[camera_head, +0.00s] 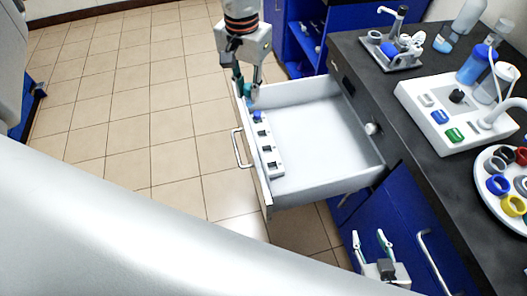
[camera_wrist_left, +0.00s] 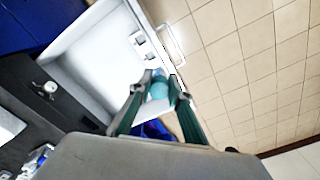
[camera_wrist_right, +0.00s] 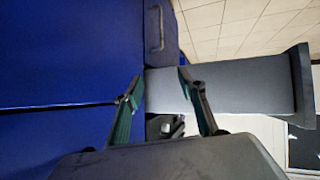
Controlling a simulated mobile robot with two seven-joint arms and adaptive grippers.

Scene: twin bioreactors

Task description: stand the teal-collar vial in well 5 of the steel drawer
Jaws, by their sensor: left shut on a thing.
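My left gripper (camera_head: 247,88) is over the far left corner of the open steel drawer (camera_head: 320,145). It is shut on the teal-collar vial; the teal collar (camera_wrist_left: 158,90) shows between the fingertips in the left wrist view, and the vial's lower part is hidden. A pale rack strip (camera_head: 266,150) with several square wells runs along the drawer's front wall. A blue-topped piece (camera_head: 257,116) sits at the strip's far end, close to the gripper. I cannot read well numbers. My right gripper (camera_head: 374,245) is open and empty in front of the blue cabinet, also in the right wrist view (camera_wrist_right: 160,88).
The dark counter (camera_head: 375,85) at the right holds a white device (camera_head: 450,110), a round tray of coloured rings (camera_head: 486,165) and a steel tray (camera_head: 390,55). The drawer floor beside the strip is clear. A blue cabinet (camera_head: 375,200) stands below the counter.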

